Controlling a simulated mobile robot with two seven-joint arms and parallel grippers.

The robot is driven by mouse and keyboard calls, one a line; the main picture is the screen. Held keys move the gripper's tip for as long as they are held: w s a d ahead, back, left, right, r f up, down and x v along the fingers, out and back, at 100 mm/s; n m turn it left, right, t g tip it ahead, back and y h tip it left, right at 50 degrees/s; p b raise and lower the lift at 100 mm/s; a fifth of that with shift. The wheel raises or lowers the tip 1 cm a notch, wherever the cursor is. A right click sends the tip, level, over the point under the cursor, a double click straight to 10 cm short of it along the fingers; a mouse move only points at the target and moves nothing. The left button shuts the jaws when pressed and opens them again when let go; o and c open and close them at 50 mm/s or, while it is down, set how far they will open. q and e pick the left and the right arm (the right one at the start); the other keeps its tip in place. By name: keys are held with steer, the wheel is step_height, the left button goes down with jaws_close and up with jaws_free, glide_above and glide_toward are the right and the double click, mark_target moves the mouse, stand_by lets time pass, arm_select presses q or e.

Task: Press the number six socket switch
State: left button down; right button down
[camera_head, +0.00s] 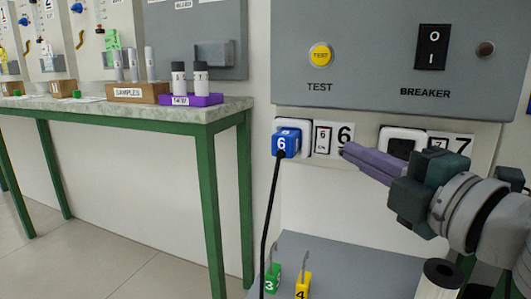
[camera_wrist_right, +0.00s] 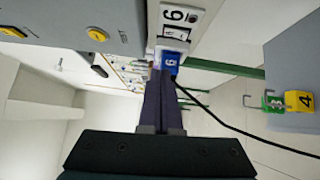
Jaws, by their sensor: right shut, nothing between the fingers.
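The number six socket (camera_head: 307,138) is on the wall, with a blue plug marked 6 (camera_head: 286,142) in it and a black cable hanging down. Its small switch (camera_head: 323,138) sits between the plug and the printed 6. My right gripper (camera_head: 345,149) is shut and empty, its purple fingers pointing left, their tips by the printed 6, just right of the switch. In the right wrist view the fingers (camera_wrist_right: 160,74) reach toward the blue plug (camera_wrist_right: 170,62) and the switch plate (camera_wrist_right: 174,32). I cannot tell whether they touch anything. My left gripper is not in view.
A grey panel with a yellow TEST button (camera_head: 320,55) and a breaker switch (camera_head: 432,47) is above. Socket seven (camera_head: 402,142) is to the right, partly behind my gripper. Green plug 3 (camera_head: 272,278) and yellow plug 4 (camera_head: 302,286) are below. A green-legged bench (camera_head: 150,112) stands left.

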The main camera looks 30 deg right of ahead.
steer(key=shift+s+a+r, duration=0.1)
steer(key=shift+s, duration=1.2)
